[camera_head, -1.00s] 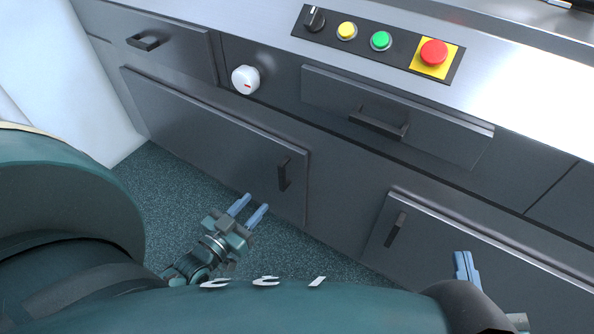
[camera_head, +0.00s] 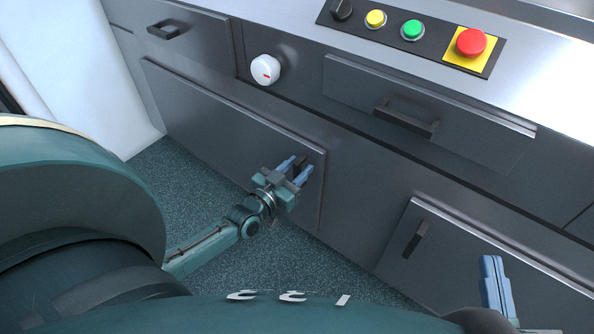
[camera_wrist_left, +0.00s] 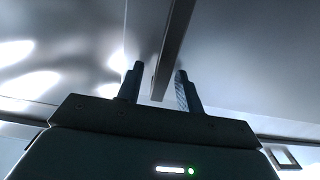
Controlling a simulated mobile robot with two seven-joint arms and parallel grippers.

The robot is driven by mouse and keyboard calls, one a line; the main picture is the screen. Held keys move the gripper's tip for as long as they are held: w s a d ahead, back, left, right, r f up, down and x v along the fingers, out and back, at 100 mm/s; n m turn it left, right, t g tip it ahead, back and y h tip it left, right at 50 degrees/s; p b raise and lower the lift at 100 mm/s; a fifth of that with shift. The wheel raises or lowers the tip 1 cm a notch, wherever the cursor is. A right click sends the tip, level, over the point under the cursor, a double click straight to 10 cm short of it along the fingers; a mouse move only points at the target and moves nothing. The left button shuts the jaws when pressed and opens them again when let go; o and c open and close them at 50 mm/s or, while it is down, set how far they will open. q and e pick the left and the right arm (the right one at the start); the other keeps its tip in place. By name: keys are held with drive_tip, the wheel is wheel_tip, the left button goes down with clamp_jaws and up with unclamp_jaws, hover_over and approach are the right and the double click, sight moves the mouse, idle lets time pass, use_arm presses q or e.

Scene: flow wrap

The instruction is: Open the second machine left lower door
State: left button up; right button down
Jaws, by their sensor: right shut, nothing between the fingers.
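The left lower door (camera_head: 215,120) is a dark grey panel, flush with the cabinet front and closed. Its black handle (camera_head: 301,163) is near the door's right edge. My left gripper (camera_head: 297,168) is open at the handle, with one blue finger on each side of it. In the left wrist view the handle (camera_wrist_left: 172,50) runs between the two spread fingers (camera_wrist_left: 159,82); I cannot tell whether they touch it. My right gripper (camera_head: 494,280) is shut and empty, in front of the right lower door (camera_head: 470,262).
Above are drawers with black handles, one at the upper left (camera_head: 178,32) and one in the middle (camera_head: 405,118). A white knob (camera_head: 265,69) sits between them. A control panel (camera_head: 424,40) with coloured buttons is on the top. Speckled floor (camera_head: 200,190) lies clear below the left door.

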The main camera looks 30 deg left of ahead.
use_arm(q)
drive_tip(key=shift+w, duration=0.1)
drive_tip(key=shift+c, duration=0.4)
clamp_jaws()
